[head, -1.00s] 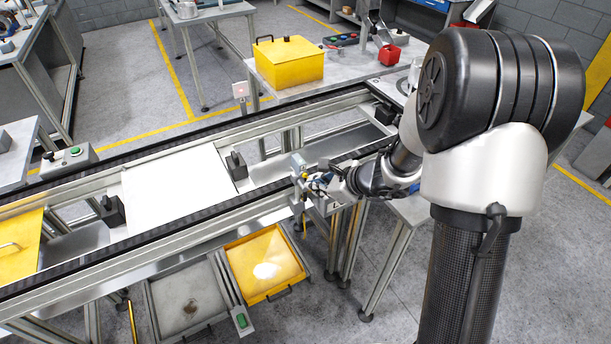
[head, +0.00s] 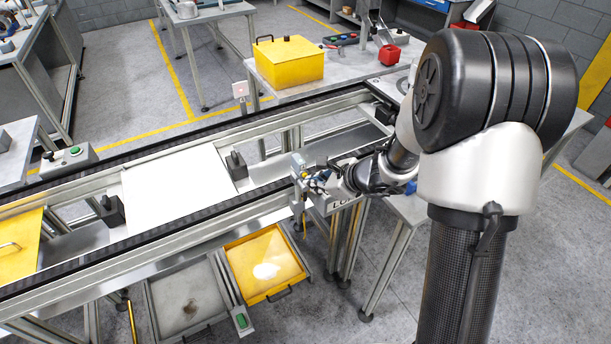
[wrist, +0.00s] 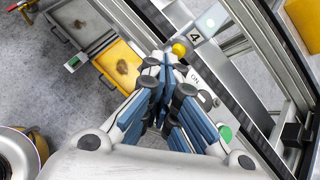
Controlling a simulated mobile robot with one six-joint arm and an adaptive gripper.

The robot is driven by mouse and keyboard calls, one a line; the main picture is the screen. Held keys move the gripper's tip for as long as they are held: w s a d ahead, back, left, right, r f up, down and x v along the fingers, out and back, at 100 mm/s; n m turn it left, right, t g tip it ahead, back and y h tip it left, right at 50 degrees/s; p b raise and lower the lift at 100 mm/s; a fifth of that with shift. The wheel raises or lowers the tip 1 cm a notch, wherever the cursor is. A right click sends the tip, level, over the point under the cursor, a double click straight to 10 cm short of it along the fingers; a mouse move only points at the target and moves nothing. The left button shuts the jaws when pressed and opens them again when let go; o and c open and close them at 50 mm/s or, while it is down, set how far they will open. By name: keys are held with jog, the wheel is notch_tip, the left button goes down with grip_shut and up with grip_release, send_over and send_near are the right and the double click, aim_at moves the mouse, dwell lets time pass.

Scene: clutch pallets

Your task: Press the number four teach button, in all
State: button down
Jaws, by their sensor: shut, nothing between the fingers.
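A grey control panel (wrist: 200,62) on the conveyor's side carries a dark "4" label. A yellow round button (wrist: 179,49) sits beside the label, and a pale round spot (wrist: 210,22) lies beyond it. An "ON" label, a dark knob and a green button (wrist: 225,133) are further along the panel. My gripper (wrist: 160,60) is shut and empty, its tips close to the yellow button in the picture. I cannot tell whether they touch it. In the head view my gripper (head: 322,184) is at the panel (head: 298,170), partly covering it.
The conveyor (head: 200,225) runs diagonally past the panel, carrying a white plate (head: 175,190). Below it are a grey tray (head: 155,300) and a yellow tray (head: 235,247). A yellow box (head: 290,68) stands on the table behind. Floor is open at lower right.

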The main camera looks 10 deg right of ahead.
jog(key=shift+w+a, duration=0.1)
jog(key=shift+w, duration=0.4)
dwell(0.6)
dwell(0.3)
jog(key=shift+s+d+b, duration=0.25)
jog(key=shift+s+b, duration=0.2)
jog(key=shift+s, duration=0.45)
jog(key=s, duration=0.1)
jog(key=s+d+b, duration=0.1)
jog(key=s, duration=0.2)
jog(key=shift+s+d+b, duration=0.3)
jog(key=shift+s, duration=0.1)
dwell(0.4)
